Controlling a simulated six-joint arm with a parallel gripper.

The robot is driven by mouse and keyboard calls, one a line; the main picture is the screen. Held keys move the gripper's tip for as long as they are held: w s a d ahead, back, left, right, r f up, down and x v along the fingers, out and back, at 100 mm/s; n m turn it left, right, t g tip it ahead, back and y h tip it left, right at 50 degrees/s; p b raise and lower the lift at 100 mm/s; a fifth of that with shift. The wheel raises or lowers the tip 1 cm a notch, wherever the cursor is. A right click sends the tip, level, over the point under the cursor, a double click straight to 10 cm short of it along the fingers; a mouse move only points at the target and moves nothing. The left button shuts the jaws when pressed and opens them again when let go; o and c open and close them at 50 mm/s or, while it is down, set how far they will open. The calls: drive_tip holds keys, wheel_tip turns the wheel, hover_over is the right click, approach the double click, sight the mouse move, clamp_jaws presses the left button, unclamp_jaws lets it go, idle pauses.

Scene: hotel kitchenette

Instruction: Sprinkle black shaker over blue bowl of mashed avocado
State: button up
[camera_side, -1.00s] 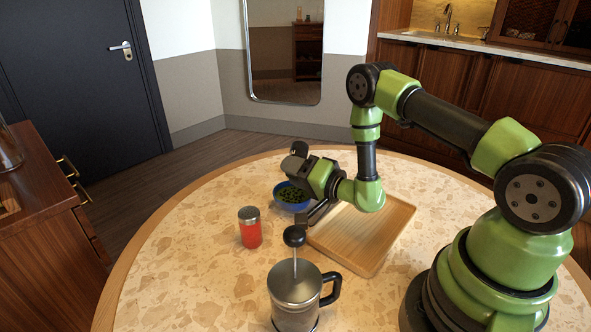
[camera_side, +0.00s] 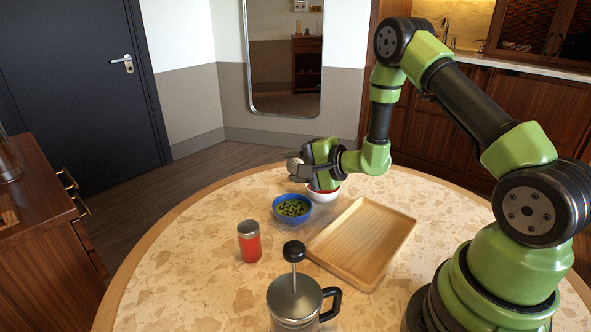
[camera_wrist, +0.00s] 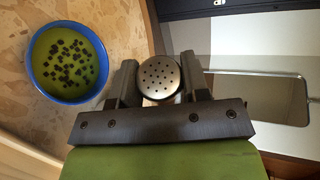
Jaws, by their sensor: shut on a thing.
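The blue bowl (camera_side: 292,218) stands on the round table, holding green mashed avocado with many black specks on top. It also shows at the left in the wrist view (camera_wrist: 38,75). My gripper (camera_side: 300,172) is shut on the shaker (camera_side: 293,166), above the table and behind the blue bowl. In the wrist view, the shaker's perforated silver lid (camera_wrist: 159,76) sits between the fingertips of my gripper (camera_wrist: 159,85). The shaker's body is mostly hidden, so its colour is hard to tell. The shaker is off to one side of the bowl, not over it.
A red and white bowl (camera_side: 326,195) stands under my gripper, partly hidden. A red shaker with a grey lid (camera_side: 249,243), a French press (camera_side: 295,302) and an empty wooden tray (camera_side: 350,252) stand nearer. The table's left part is clear.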

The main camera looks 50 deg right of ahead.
drive_tip(key=r+m, duration=0.1)
drive_tip(key=d+m+g+y, duration=0.1)
drive_tip(key=r+m+g+y, duration=0.1)
drive_tip(key=shift+w+d+r, duration=0.2)
drive_tip(key=shift+w+r, duration=0.1)
drive_tip(key=shift+w, duration=0.05)
drive_tip(key=d+m+y, duration=0.1)
drive_tip(key=w+d+r+m+g+y, duration=0.1)
drive_tip(key=m, duration=0.1)
drive_tip(key=shift+w+d+r+g+y, duration=0.1)
drive_tip(key=shift+w+d+g+y, duration=0.1)
drive_tip(key=shift+d+g+y, duration=0.1)
drive_tip(key=d+m+y, duration=0.1)
drive_tip(key=w+d+r+m+g+y, duration=0.1)
drive_tip(key=m, duration=0.1)
drive_tip(key=shift+w+r+m, duration=0.15)
drive_tip(key=shift+m, duration=0.15)
idle(0.6)
